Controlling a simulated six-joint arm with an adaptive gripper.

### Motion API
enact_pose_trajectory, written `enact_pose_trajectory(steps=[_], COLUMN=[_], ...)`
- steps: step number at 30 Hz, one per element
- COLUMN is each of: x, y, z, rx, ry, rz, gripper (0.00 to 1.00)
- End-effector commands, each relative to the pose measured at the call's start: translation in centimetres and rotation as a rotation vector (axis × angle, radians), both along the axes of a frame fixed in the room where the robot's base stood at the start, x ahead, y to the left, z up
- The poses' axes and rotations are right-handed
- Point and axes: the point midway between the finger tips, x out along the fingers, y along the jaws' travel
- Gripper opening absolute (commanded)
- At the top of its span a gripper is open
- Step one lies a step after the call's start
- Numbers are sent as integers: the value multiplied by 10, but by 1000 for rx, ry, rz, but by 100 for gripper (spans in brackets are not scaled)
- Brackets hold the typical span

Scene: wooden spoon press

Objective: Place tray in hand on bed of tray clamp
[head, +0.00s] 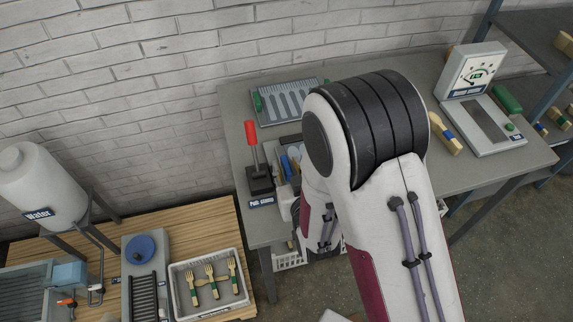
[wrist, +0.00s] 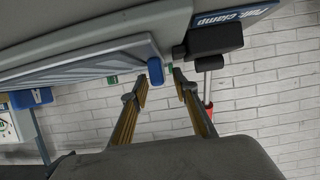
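In the head view my arm hides my gripper and much of the bench. In the wrist view my gripper (wrist: 162,76) has its two fingers apart at the tips. A blue handle (wrist: 155,70) at the end of a grey tray (wrist: 95,75) shows between or just beyond the tips. I cannot tell whether both fingers press on it. The clamp has a red lever (head: 251,133), upright on a black block (head: 260,180). The lever's red end (wrist: 208,110) and the "Pull: clamp" label (wrist: 235,17) also show in the wrist view. The clamp bed is mostly hidden.
A ribbed plate with green handles (head: 290,98) lies at the back of the bench. A white tray of wooden forks (head: 208,285) sits on the lower left table.

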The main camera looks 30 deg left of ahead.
Motion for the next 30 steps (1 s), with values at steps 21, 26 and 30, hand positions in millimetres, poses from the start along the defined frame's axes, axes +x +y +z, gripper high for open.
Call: enact_pose_trajectory(steps=[21, 26, 30], x=[-41, -42, -42], y=[-39, -41, -41], z=[24, 25, 25], rx=[2, 1, 2], ry=[-2, -1, -2], rz=[0, 0, 0], gripper=[29, 29, 29])
